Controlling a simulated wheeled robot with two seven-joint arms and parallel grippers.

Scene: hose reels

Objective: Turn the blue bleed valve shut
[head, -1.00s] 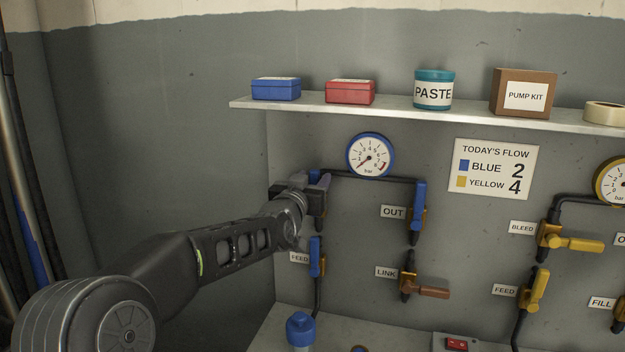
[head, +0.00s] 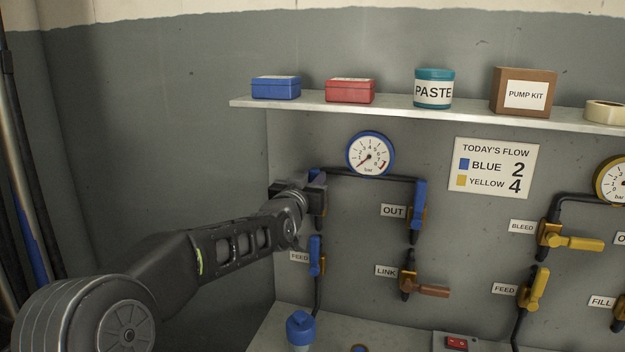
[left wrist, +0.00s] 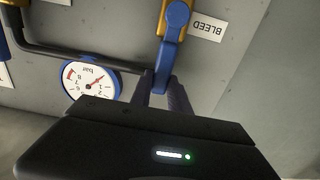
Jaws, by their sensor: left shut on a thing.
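The blue bleed valve's lever (head: 317,174) is at the upper left of the blue pipework, mostly hidden by my left gripper (head: 319,190) in the head view. In the left wrist view, the blue lever (left wrist: 164,62) runs from its round pivot down between the fingers of my left gripper (left wrist: 160,88). The gripper is shut on the lever. The BLEED label (left wrist: 207,26) is beside the pivot in that view. My right gripper is not in view.
A blue-rimmed gauge (head: 370,155) is right of the gripper. The blue OUT lever (head: 420,198), blue FEED lever (head: 315,254) and brown LINK lever (head: 431,291) are nearby. A shelf (head: 400,109) with boxes runs above. A blue-capped bottle (head: 300,329) stands below.

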